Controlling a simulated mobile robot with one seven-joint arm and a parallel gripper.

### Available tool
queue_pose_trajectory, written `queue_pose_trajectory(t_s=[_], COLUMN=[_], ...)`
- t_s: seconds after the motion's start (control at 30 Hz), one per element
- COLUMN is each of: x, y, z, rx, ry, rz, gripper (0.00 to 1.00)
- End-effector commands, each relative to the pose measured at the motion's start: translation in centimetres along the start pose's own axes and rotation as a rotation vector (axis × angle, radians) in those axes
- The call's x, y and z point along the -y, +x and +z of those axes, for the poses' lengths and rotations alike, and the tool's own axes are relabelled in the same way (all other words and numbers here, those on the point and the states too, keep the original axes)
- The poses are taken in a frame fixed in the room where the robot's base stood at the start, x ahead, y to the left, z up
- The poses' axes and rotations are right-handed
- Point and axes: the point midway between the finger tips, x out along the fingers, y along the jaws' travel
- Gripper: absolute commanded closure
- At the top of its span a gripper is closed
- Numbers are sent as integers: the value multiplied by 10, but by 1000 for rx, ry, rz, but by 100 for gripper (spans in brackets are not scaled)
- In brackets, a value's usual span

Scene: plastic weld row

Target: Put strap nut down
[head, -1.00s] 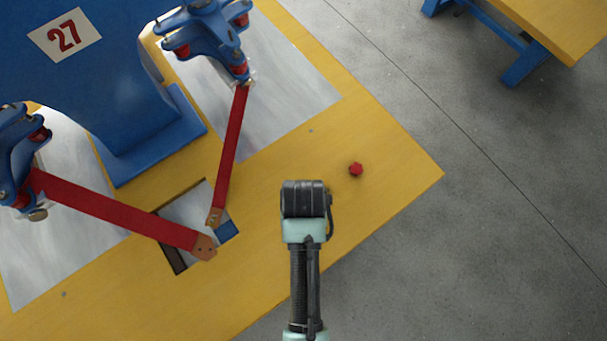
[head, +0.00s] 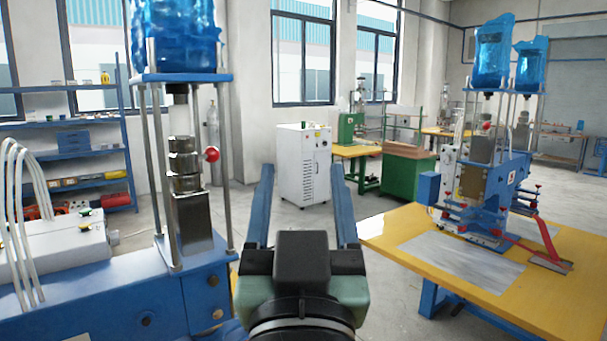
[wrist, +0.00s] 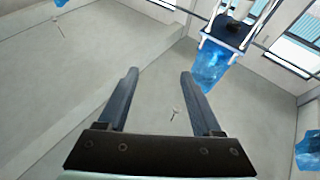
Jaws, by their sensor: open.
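My gripper (head: 302,168) is raised at the lower middle of the head view, its two blue-grey fingers pointing up and spread apart. Nothing is held between them. In the wrist view the gripper (wrist: 160,75) is also open and empty, with a pale wall or ceiling surface far behind it. No strap nut can be made out in either current view.
A blue machine (head: 186,290) with steel columns stands close on the left. A yellow table (head: 400,233) with another blue machine (head: 490,185) is on the right. A white cabinet (head: 303,165) stands farther back, with open floor before it.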

Motion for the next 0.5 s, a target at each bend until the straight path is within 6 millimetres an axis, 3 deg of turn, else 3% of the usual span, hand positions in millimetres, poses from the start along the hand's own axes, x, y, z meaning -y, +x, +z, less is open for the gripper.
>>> queue_pose_trajectory(t_s=[0.03,0.1,0.2,0.3,0.5], x=[0,-1,-1,-1,-1], y=[-5,-14,-26,-32,-32], z=[-39,-78,-114,-129,-130], rx=[-108,-226,-335,-382,-386], ry=[-1,-2,-3,-3,-3], rz=[1,2,3,3,2], gripper=[33,33,33,33,33])
